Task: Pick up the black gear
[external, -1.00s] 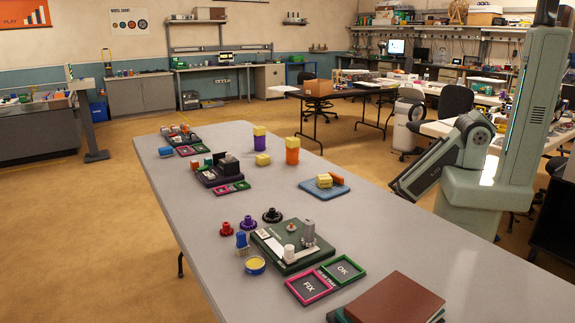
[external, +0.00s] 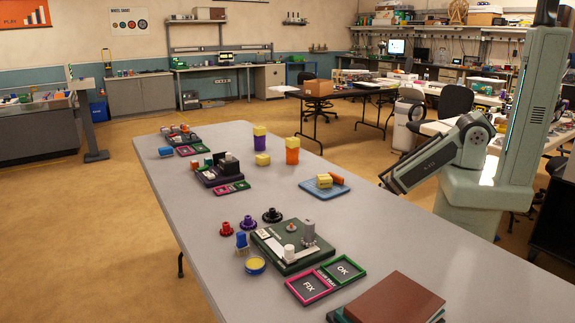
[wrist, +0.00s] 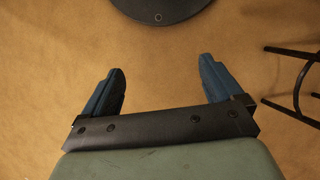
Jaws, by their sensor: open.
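The black gear (external: 272,215) lies on the grey table (external: 220,280) in the external view, at the back left of the green board. A purple gear (external: 247,223) and a red gear (external: 226,229) lie to its left in a row. My gripper (wrist: 160,88) shows in the wrist view with its two blue fingers wide apart and nothing between them. The wrist view shows floor below it, not the gear. In the external view my arm is at the right, beyond the table's right edge, well apart from the gear; the fingers cannot be made out there.
The green board (external: 275,262) carries a white cylinder (external: 289,252) and a grey one (external: 308,232). FIX (external: 309,288) and OK (external: 341,270) trays lie in front. A blue block and yellow dish stand left, brown books (external: 395,300) front right. The table's middle is fairly clear.

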